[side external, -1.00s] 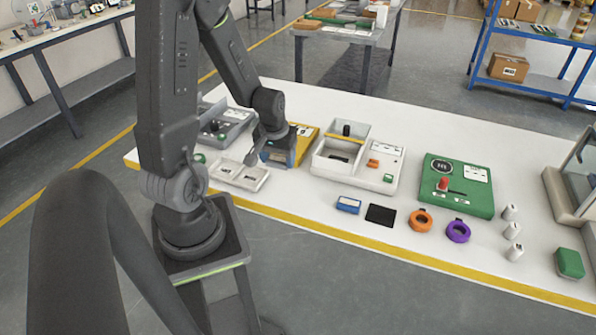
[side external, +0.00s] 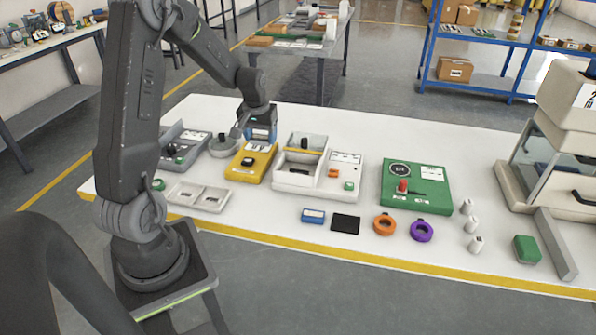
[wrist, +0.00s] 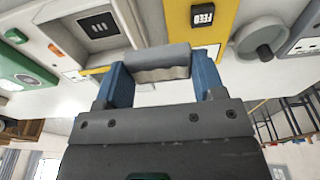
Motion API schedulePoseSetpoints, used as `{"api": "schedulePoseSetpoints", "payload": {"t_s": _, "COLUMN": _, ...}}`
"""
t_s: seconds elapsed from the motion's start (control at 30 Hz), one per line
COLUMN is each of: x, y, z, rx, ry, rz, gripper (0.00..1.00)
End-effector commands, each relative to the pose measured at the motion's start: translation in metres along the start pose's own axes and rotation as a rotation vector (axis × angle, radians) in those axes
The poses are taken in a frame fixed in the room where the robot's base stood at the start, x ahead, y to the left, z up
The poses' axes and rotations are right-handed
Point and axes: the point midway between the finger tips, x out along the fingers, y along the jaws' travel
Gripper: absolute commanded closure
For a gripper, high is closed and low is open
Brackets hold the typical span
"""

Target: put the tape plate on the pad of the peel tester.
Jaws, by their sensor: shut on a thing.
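My gripper (wrist: 160,78) has its two blue fingers shut on a grey slab-like piece (wrist: 158,62) with a ragged lower edge, which looks like the tape plate. In the side view my gripper (side external: 260,133) is raised above the table, at the back end of the yellow FEED unit (side external: 251,162); the held piece is hard to make out there. No label for the peel tester is readable. Candidates are the light grey machine with a dark recess and yellow bar (side external: 345,186), just right of my gripper, and the green unit with dial and red knob (side external: 430,195).
A round grey part (side external: 222,147) and a grey unit with a black knob (side external: 172,151) stand left of the yellow unit. A two-part white tray (side external: 198,197), blue block (side external: 313,216), black pad (side external: 346,224) and rings lie in front. The table behind the machines is clear.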

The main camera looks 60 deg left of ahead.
Motion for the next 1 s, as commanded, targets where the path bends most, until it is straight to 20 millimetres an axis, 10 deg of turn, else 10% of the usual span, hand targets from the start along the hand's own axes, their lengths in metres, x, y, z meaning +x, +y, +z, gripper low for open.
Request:
{"api": "schedulePoseSetpoints", "payload": {"t_s": 0.5, "x": 0.062, "y": 0.098, "z": -0.006, "rx": 0.002, "ry": -0.001, "rz": 0.0, "gripper": 0.61}}
{"api": "schedulePoseSetpoints", "payload": {"t_s": 1.0, "x": 0.105, "y": 0.103, "z": -0.001, "rx": -0.001, "ry": -0.001, "rz": 0.0, "gripper": 0.61}}
